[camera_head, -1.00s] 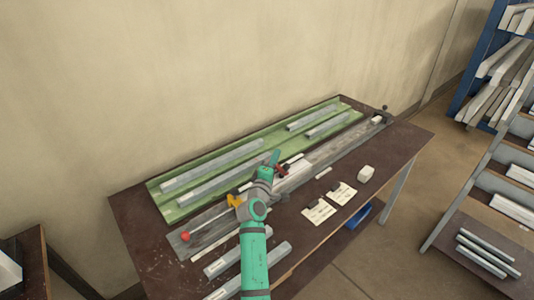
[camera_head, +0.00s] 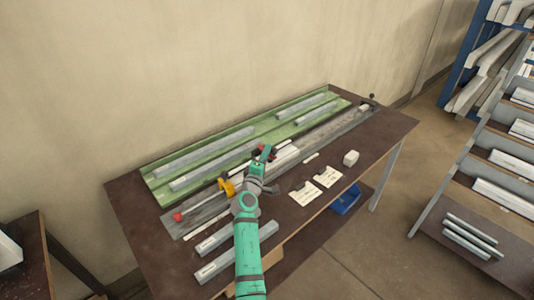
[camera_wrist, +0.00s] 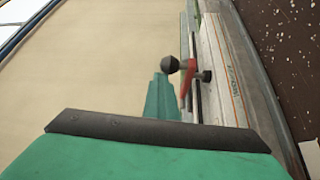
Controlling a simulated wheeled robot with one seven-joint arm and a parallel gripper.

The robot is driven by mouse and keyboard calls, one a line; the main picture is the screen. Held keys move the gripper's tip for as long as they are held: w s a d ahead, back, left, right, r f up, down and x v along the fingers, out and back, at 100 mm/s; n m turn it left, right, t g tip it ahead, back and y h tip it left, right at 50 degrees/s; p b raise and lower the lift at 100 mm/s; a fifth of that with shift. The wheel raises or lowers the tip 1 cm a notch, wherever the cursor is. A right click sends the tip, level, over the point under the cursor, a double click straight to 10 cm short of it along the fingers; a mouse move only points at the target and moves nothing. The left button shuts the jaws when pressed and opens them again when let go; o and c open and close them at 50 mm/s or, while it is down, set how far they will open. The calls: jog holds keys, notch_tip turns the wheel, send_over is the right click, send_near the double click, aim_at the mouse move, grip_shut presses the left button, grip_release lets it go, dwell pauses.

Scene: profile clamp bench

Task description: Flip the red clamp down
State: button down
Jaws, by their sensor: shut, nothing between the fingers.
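The red clamp (camera_wrist: 187,84) has a red lever with a black ball knob (camera_wrist: 170,64), and it stands up beside a pale profile in the wrist view. In the head view the clamp (camera_head: 272,153) is small and partly covered by my gripper. My gripper (camera_head: 264,153) is shut and empty, right beside the clamp over the bench rail. In the wrist view its green fingertip (camera_wrist: 160,98) is just left of the red lever. I cannot tell whether they touch.
A yellow part (camera_head: 227,187) and a rod with a red ball (camera_head: 177,217) sit left along the rail. A green tray (camera_head: 215,145) with several profiles lies behind. Paper cards (camera_head: 304,194) and a white block (camera_head: 351,158) lie to the right. A shelf rack stands at far right.

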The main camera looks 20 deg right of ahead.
jog(key=shift+s+d+f, duration=0.25)
jog(key=shift+d+f, duration=0.05)
jog(key=shift+d, duration=0.35)
jog(key=shift+s+g, duration=0.1)
jog(key=shift+g, duration=0.2)
jog(key=a+v, duration=0.1)
jog(key=v, duration=1)
jog(key=shift+w, duration=0.35)
jog(key=shift+r, duration=0.1)
